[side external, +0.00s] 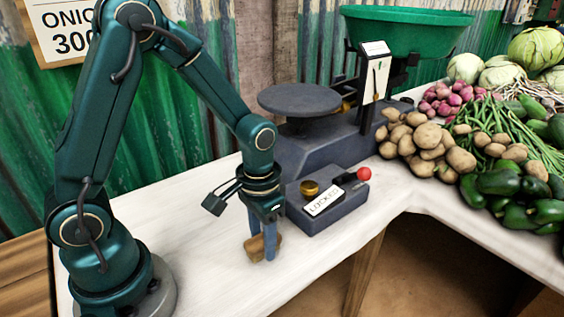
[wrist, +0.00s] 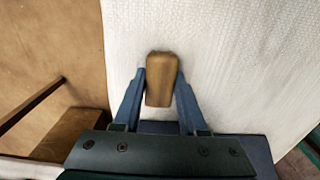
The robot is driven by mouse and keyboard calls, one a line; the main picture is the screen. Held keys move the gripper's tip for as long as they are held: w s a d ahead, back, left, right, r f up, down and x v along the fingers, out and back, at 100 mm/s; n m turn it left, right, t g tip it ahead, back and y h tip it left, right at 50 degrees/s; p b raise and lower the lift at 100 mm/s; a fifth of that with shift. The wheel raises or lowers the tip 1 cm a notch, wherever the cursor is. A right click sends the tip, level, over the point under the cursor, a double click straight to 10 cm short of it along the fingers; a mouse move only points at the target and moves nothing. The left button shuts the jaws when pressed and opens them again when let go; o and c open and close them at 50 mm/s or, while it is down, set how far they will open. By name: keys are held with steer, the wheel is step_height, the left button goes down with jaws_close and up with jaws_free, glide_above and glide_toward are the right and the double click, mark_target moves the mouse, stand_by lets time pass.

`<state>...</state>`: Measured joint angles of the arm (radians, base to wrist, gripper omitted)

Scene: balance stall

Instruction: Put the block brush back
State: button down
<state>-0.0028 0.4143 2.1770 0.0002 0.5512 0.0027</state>
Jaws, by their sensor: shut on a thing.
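The block brush (side external: 257,247) is a small brown wooden block. My gripper (side external: 263,245) is shut on it, low over the white counter, in front of the scale's base. In the wrist view the brush (wrist: 160,80) sits between the two blue fingers of my gripper (wrist: 160,88), with a finger against each side. I cannot tell whether its underside touches the counter. Its bristles are not visible.
A balance scale (side external: 310,150) with a round dark plate and a green pan (side external: 405,40) stands behind. Its low box (side external: 325,205) bears a "LOCKED" label, a brass weight and a red knob (side external: 364,173). Vegetables (side external: 430,150) lie at right. The white counter (side external: 200,215) is clear at left.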

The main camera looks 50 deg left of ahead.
mark_target(262, 239)
steer(key=shift+f, duration=0.15)
steer(key=shift+c, duration=2.3)
jaws_free()
steer(key=shift+f, duration=0.1)
step_height(262, 239, up, 11)
steer(key=shift+f, duration=0.15)
steer(key=s+r+t, duration=0.4)
steer(key=s+t, duration=0.1)
steer(key=s, duration=0.2)
steer(key=shift+s+r+t, duration=0.3)
steer(key=shift+r, duration=0.1)
